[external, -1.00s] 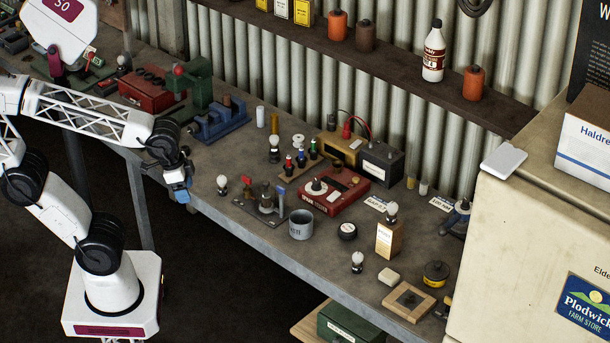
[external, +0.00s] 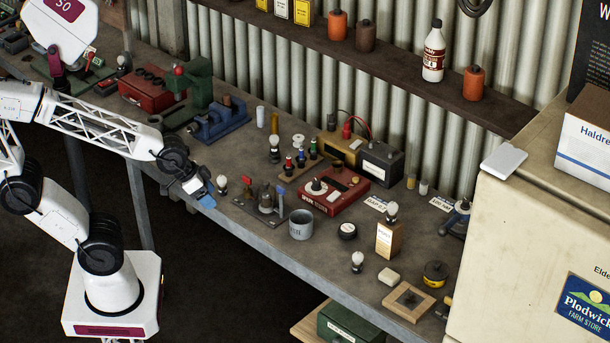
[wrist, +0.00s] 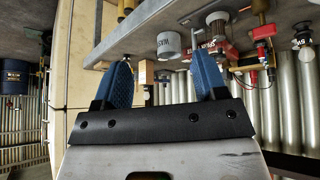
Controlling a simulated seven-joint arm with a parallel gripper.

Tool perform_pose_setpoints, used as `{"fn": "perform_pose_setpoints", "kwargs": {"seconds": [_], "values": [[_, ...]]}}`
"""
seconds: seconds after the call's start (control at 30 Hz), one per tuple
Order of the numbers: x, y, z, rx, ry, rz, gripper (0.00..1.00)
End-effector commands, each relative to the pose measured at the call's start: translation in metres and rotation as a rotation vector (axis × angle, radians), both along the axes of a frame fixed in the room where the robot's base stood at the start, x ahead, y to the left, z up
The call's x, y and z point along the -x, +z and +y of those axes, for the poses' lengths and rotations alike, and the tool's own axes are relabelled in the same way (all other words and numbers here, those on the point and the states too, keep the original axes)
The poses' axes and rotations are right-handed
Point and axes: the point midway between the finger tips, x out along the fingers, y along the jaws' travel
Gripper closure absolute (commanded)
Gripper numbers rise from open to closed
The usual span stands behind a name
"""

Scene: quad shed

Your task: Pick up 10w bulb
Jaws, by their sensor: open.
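Several white bulbs on dark bases stand on the bench in the external view. One bulb (external: 222,182) is at the front edge beside my gripper (external: 207,196). Another bulb (external: 274,143) is farther back, one bulb (external: 391,210) is on top of a tan box (external: 390,240), and one bulb (external: 357,258) is at the front right. I cannot read which is the 10w bulb. My gripper is open, with blue fingers just left of the nearest bulb and apparently apart from it. In the wrist view, nothing shows held between the fingers (wrist: 165,80).
A blue vise (external: 217,122) is behind my gripper. Bare bench top lies between the mug and the front edge.

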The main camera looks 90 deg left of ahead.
Motion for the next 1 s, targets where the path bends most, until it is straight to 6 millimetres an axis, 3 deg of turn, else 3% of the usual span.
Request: {"fn": "perform_pose_setpoints", "kwargs": {"seconds": [0.2, 0.4, 0.7, 1.0], "values": [[-0.018, -0.031, 0.042, -0.026, 0.139, -0.169, 0.34], [-0.022, -0.056, 0.086, -0.088, 0.282, -0.312, 0.34], [-0.002, -0.087, 0.152, -0.241, 0.501, -0.482, 0.34], [0.016, -0.099, 0.180, -0.334, 0.601, -0.544, 0.34]]}}
